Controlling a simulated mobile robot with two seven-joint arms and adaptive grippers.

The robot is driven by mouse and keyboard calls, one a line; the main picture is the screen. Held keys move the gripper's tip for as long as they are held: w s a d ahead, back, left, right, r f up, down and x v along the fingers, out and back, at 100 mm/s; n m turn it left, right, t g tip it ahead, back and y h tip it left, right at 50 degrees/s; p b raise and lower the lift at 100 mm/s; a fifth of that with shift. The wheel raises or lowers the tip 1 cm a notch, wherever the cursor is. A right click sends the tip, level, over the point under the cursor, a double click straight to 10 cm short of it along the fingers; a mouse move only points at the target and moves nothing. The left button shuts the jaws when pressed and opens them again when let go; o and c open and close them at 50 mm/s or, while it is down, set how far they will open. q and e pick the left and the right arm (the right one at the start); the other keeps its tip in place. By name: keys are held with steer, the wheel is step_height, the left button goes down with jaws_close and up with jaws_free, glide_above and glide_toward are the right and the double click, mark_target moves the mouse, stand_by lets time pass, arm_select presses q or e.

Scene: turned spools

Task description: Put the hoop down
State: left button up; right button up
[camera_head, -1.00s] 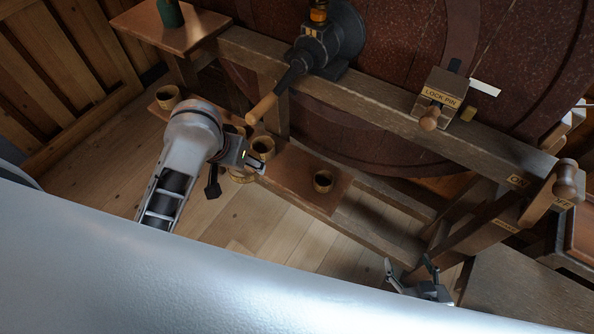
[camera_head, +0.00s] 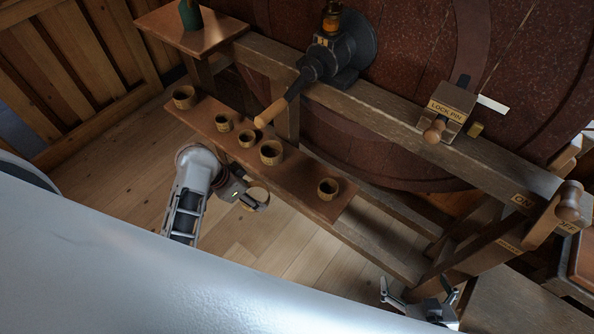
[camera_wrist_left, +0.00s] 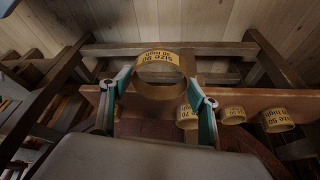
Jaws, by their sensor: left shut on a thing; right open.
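My left gripper (camera_head: 254,201) is shut on a thin tan hoop (camera_head: 262,192), held in the air just in front of a low brown shelf board (camera_head: 300,180). In the left wrist view this hoop (camera_wrist_left: 158,66) sits between the two teal-padded fingers (camera_wrist_left: 160,92), with printed size lettering on its band. Part of it is hidden by the gripper in the head view. My right gripper (camera_head: 420,297) is open and empty at the bottom right, far from the hoop.
Several other hoops stand on the shelf: one at the left end (camera_head: 184,97), one in the middle (camera_head: 271,152), one near the right end (camera_head: 328,189). Bare board shows between the last two. A crank with a wooden handle (camera_head: 271,112) juts out above. A wooden beam (camera_head: 400,120) runs behind.

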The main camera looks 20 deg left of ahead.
arm_select(q)
steer(key=w+d, duration=0.2)
steer(key=w, duration=0.1)
steer(key=w+d, duration=0.3)
steer(key=w, duration=0.1)
steer(key=w+d, duration=0.2)
steer(key=w, duration=0.1)
steer(key=shift+w+d, duration=0.25)
steer(key=shift+w, duration=0.1)
steer(key=w+d, duration=0.2)
steer(key=shift+w+r, duration=0.1)
steer(key=shift+w, duration=0.25)
steer(key=shift+f, duration=0.85)
steer(key=o, duration=0.7)
steer(key=shift+f, duration=0.1)
